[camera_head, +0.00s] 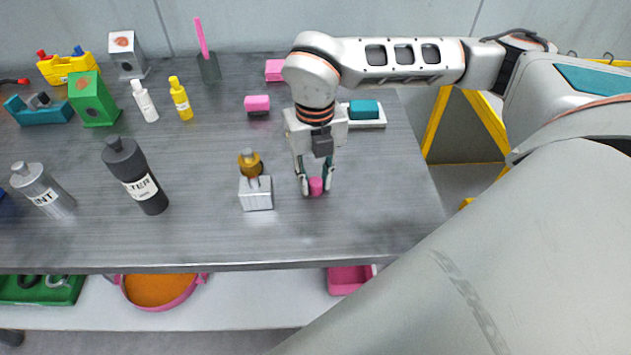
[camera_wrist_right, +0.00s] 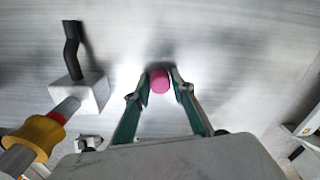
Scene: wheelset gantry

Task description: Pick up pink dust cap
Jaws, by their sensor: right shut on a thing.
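The pink dust cap (camera_head: 316,186) is a small pink cylinder on the grey tabletop, in the middle right of the head view. My right gripper (camera_head: 316,188) points down at it, with one finger on each side. In the right wrist view the pink cap (camera_wrist_right: 159,81) sits between the fingertips of the right gripper (camera_wrist_right: 160,84), which is shut on it. Whether the cap touches the tabletop cannot be told. My left gripper is not in view.
A metal block with a brass-coloured fitting (camera_head: 256,192) stands close to the left of the right gripper; it also shows in the wrist view (camera_wrist_right: 88,92). A black bottle (camera_head: 136,176) stands farther left. The tabletop's front right is clear.

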